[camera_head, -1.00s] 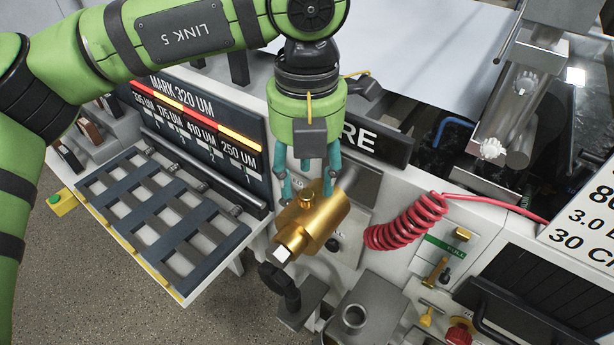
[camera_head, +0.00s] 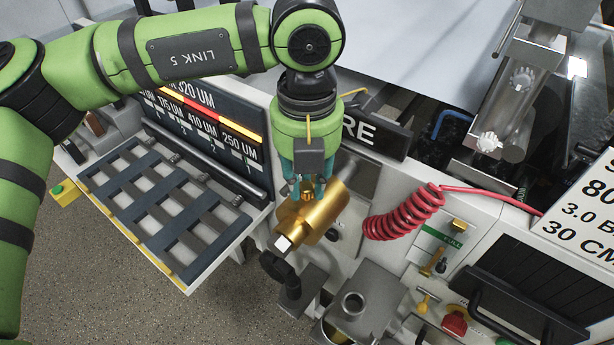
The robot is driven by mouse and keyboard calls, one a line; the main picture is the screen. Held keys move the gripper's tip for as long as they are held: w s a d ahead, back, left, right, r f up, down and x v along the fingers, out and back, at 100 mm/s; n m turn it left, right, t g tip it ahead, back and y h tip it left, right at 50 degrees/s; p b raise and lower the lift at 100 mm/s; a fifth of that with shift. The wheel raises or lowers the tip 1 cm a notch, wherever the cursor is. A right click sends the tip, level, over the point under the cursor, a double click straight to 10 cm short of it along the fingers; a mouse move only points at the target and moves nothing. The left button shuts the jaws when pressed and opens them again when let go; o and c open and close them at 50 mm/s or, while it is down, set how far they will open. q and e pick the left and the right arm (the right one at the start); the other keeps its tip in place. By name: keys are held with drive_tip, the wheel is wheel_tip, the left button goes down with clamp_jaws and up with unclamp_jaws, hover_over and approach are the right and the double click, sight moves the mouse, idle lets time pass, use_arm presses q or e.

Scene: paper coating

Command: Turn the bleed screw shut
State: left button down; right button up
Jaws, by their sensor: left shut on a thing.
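The bleed screw is the small brass knob on top of a gold-coloured cylindrical body (camera_head: 316,222) with a pale square end, mounted at the front of the machine. My left gripper (camera_head: 306,188) points down from above with its teal fingers closed around the knob, which is mostly hidden between them. The fingertips are just above the gold body. My right gripper is not in view.
A grey slotted rack (camera_head: 165,205) lies to the left under a black sign with gauge values. A coiled red hose (camera_head: 405,215) hangs to the right.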

use_arm(q)
drive_tip(key=shift+f+m+b, duration=0.15)
drive_tip(key=shift+m+b, duration=0.15)
drive_tip(key=shift+b, duration=0.25)
drive_tip(key=m+b, duration=0.3)
drive_tip(key=b, duration=0.1)
drive_tip(key=shift+f+m+b, duration=0.15)
drive_tip(key=shift+m+b, duration=0.25)
drive_tip(key=m+b, duration=0.2)
drive_tip(key=m, duration=0.1)
drive_tip(key=shift+m, duration=0.3)
drive_tip(key=m+b, duration=0.1)
drive_tip(key=m, duration=0.1)
drive_tip(key=shift+r+m, duration=0.2)
drive_tip(key=shift+m, duration=0.2)
drive_tip(key=m+b, duration=0.1)
drive_tip(key=m, duration=0.2)
drive_tip(key=shift+m, duration=0.3)
drive_tip(key=m, duration=0.3)
drive_tip(key=shift+r+m, duration=0.1)
drive_tip(key=shift+m, duration=1.9)
